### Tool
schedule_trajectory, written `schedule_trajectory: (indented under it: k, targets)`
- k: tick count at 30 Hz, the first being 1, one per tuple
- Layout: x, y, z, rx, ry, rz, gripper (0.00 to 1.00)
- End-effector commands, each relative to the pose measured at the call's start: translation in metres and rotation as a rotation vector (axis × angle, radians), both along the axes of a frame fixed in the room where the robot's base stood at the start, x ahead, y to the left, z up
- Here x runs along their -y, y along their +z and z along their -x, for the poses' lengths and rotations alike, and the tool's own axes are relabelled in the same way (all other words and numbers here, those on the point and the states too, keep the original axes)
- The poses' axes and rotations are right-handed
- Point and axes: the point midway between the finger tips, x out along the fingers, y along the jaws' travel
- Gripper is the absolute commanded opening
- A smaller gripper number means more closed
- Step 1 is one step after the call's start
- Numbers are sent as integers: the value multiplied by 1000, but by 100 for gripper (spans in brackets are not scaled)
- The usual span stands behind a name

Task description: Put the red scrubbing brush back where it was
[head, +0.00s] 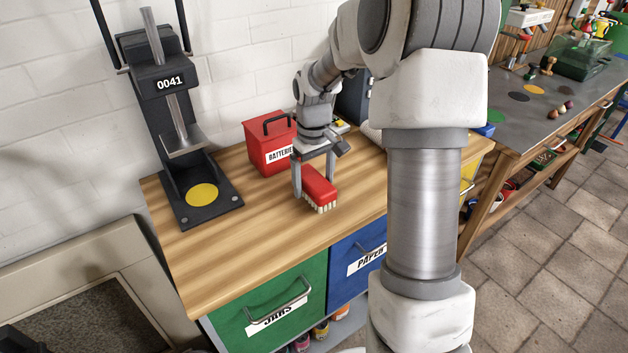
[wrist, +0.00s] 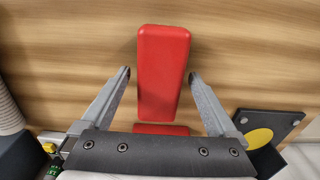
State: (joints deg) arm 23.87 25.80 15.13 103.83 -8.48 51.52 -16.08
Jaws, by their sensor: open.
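The red scrubbing brush (head: 319,188) rests on the wooden bench top with its pale bristles down. My gripper (head: 315,190) is above it, pointing down, with a finger on each side of the brush. In the wrist view the brush (wrist: 163,72) lies between the two open fingertips of my gripper (wrist: 159,75), with a clear gap on both sides. The fingers do not touch it there. Part of the brush is hidden behind a finger in the head view.
A red batteries box (head: 268,150) stands just behind the brush. A black press (head: 185,130) with a yellow disc stands at the left. Green (head: 270,305) and blue (head: 352,262) drawers sit below. The bench (head: 215,235) is clear at the front left.

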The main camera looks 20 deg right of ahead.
Motion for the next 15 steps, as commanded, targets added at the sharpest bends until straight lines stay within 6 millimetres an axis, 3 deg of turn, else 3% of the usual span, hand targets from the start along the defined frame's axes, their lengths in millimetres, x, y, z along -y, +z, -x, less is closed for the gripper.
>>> schedule_trajectory:
  k: [15]
  targets:
    - [0, 99, -1, 3, 1, 1, 94]
